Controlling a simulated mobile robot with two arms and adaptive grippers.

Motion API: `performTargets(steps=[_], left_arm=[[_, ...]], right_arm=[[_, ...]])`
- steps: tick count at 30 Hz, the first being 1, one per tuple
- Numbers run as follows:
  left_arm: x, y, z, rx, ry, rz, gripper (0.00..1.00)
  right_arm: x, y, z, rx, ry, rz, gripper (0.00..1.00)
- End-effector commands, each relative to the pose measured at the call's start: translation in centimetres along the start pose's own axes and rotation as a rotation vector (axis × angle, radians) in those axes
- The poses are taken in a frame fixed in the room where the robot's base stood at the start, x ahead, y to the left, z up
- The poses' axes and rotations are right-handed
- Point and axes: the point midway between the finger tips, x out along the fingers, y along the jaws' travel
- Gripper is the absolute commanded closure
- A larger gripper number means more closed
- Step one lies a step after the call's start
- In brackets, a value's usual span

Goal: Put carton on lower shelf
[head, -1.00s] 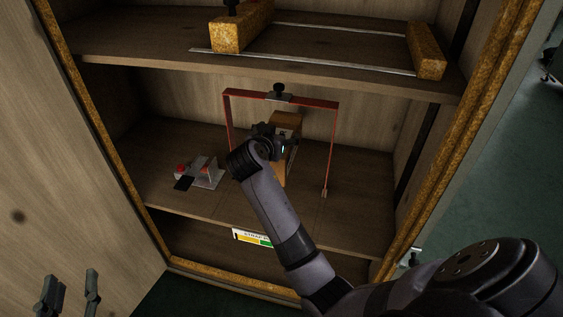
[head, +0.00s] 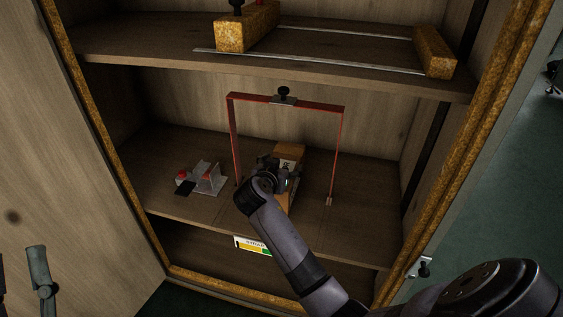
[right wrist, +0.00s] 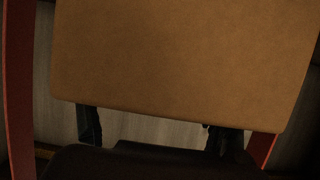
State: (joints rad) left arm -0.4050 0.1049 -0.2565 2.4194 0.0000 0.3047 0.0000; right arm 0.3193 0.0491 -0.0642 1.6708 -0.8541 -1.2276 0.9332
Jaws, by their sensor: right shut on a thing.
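The brown carton (head: 291,151) with a white label is inside the red frame (head: 340,150) over the lower shelf (head: 345,215).
A metal bracket device with a red button (head: 207,178) stands left of the frame. The upper shelf (head: 160,45) holds yellow-brown blocks (head: 435,52) and metal rails. The right part of the shelf is clear.

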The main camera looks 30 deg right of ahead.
Motion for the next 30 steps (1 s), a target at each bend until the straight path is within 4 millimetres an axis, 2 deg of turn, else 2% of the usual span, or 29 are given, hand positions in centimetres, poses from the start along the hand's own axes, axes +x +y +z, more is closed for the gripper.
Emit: performTargets(steps=[4,11,12,21,30], left_arm=[[-0.10,0.14,-1.16,-0.004,0.065,0.002,0.60],[-0.07,0.16,-1.36,-0.004,0.073,0.003,0.60],[-0.10,0.16,-1.32,-0.004,0.072,0.003,0.60],[-0.10,0.16,-1.30,-0.004,0.071,0.003,0.60],[-0.07,0.16,-1.31,-0.004,0.071,0.003,0.60]], right_arm=[[0.19,-0.05,0.08,0.004,0.013,-0.003,0.88],[0.19,-0.06,0.11,0.004,0.012,-0.004,0.88],[0.29,0.03,0.68,0.000,0.001,0.000,0.26],[0.28,0.02,0.67,0.000,0.001,-0.001,0.07],[0.23,0.01,0.66,0.001,0.001,-0.001,0.07]])
